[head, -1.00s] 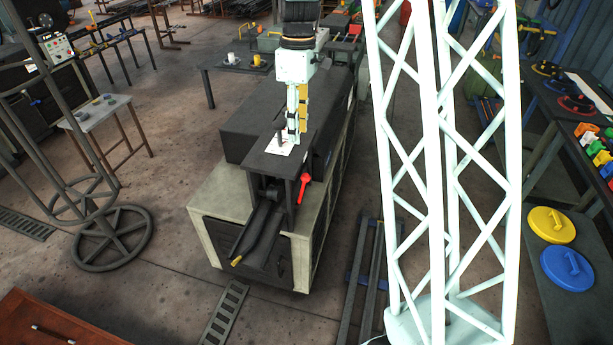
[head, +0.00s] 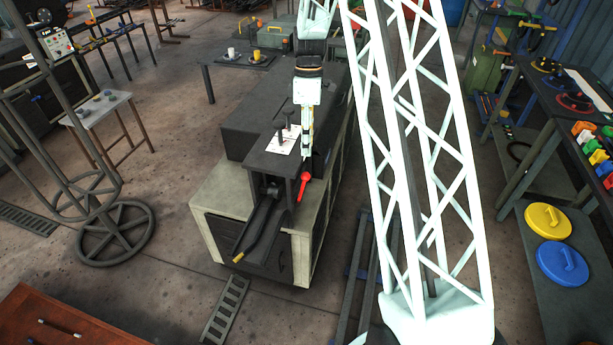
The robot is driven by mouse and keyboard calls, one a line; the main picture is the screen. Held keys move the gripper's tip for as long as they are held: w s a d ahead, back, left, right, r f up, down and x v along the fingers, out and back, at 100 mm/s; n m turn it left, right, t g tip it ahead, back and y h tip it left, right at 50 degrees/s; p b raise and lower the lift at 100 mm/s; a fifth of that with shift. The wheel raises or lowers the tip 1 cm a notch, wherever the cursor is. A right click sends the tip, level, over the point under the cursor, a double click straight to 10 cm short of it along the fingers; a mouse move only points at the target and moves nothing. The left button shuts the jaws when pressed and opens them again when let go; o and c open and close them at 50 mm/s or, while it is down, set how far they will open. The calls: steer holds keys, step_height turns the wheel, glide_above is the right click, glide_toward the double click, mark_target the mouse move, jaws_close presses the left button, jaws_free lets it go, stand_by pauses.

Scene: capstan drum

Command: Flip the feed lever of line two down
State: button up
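The dark machine (head: 262,118) stands in the middle of the head view. A white plate (head: 283,146) on its top carries two dark upright levers; the nearer lever (head: 281,137) and the farther lever (head: 289,121) both stand up. A red lever (head: 304,185) hangs at the machine's right front edge, tilted. I cannot read any line markings. My gripper (head: 307,150) points down just right of the white plate, above and behind the red lever. Its fingers are seen nearly edge-on, so their opening is unclear. I cannot tell whether it touches anything.
Yellow (head: 549,221) and blue (head: 562,262) discs lie on the right bench.

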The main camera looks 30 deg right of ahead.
mark_target(306, 175)
steer(key=shift+f, duration=0.15)
stand_by(0.3)
steer(key=shift+s+a+f+p, duration=0.1)
steer(key=shift+s+a+f, duration=0.2)
steer(key=shift+f, duration=1.9)
steer(key=shift+s+a+f+p, duration=0.15)
steer(key=shift+s+f, duration=0.3)
steer(key=shift+f, duration=1.75)
steer(key=shift+s+a+f+p, duration=0.1)
steer(key=shift+s+a+f, duration=0.25)
steer(key=shift+f, duration=1.85)
steer(key=shift+c, duration=0.4)
steer(key=c, duration=1.1)
